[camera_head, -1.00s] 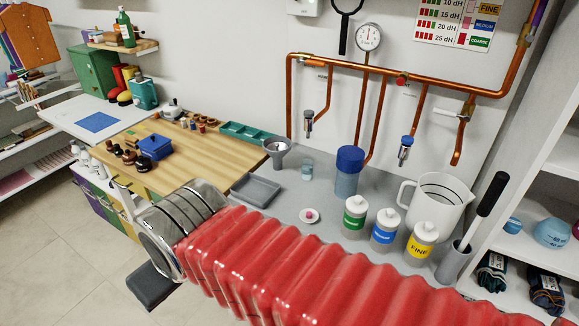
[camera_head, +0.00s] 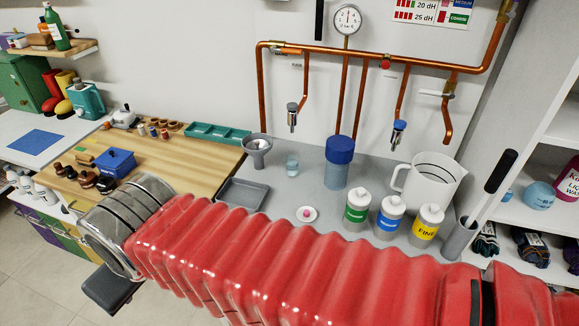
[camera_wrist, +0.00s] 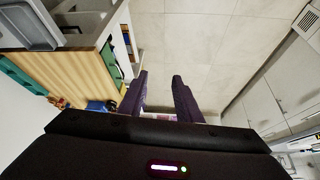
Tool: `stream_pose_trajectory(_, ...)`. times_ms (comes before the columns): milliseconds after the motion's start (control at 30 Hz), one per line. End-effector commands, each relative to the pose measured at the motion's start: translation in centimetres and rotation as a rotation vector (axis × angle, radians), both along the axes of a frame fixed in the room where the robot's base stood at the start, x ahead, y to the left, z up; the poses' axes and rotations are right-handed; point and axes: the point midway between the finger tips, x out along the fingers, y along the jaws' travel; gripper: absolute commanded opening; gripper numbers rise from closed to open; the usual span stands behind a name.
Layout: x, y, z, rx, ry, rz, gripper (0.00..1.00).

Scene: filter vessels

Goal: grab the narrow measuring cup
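A small, clear bluish cup (camera_head: 292,165), the narrowest cup I can see, stands on the grey worktop between the funnel and the blue-lidded vessel. Any markings on it are too small to read. A large white measuring jug (camera_head: 428,185) with a handle stands farther right. My gripper (camera_wrist: 160,92) shows in the wrist view with its two dark fingers apart and nothing between them. It points down past the worktop edge over the tiled floor, well left of the cup. The cup is not recognisable in the wrist view.
Near the cup are a grey funnel (camera_head: 257,148), a blue-lidded vessel (camera_head: 337,175), a shallow grey tray (camera_head: 243,195) and a small white dish (camera_head: 307,214). Several labelled bottles (camera_head: 390,216) stand in front of the jug. Copper pipes (camera_head: 262,95) run along the wall behind.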

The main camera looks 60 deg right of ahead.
Motion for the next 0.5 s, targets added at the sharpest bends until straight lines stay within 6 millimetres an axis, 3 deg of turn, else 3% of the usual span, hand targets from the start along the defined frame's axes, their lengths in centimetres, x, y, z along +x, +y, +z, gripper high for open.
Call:
stream_pose_trajectory(167, 0.0, 0.0, 0.0, 0.0, 0.0, 0.0, 0.31)
stream_pose_trajectory(333, 0.3, -0.1, 0.0, 0.004, -0.004, -0.006, 0.42)
stream_pose_trajectory(500, 2.7, -0.9, -0.4, 0.032, -0.041, -0.05, 0.52)
